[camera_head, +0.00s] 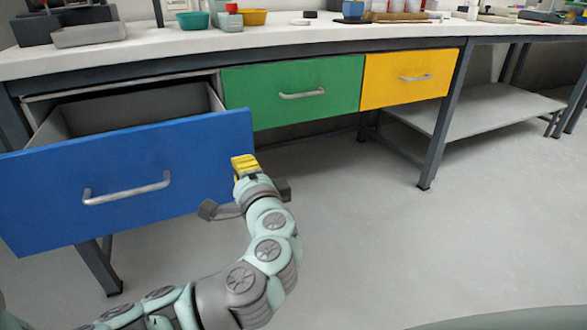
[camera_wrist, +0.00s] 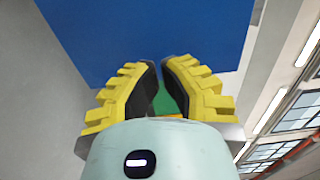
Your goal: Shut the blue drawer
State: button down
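The blue drawer (camera_head: 128,182) is pulled far out from under the bench at the left, with its grey inside showing. Its front has a silver handle (camera_head: 127,189). My gripper (camera_head: 243,160) is at the right end of the blue front, beside its lower right edge. In the wrist view the blue panel (camera_wrist: 150,30) fills the top, just beyond my yellow fingers (camera_wrist: 160,66). The fingertips are almost together with nothing between them. I cannot tell whether they touch the panel.
The green drawer (camera_head: 292,91) and yellow drawer (camera_head: 409,79) to the right look shut. A bench leg (camera_head: 440,132) and a low shelf (camera_head: 480,108) stand farther right. Bowls and tools lie on the white bench top (camera_head: 280,38). The floor (camera_head: 400,230) on the right is clear.

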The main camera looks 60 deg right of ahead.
jog(key=x, duration=0.3)
jog(key=shift+w, duration=0.15)
dwell(0.3)
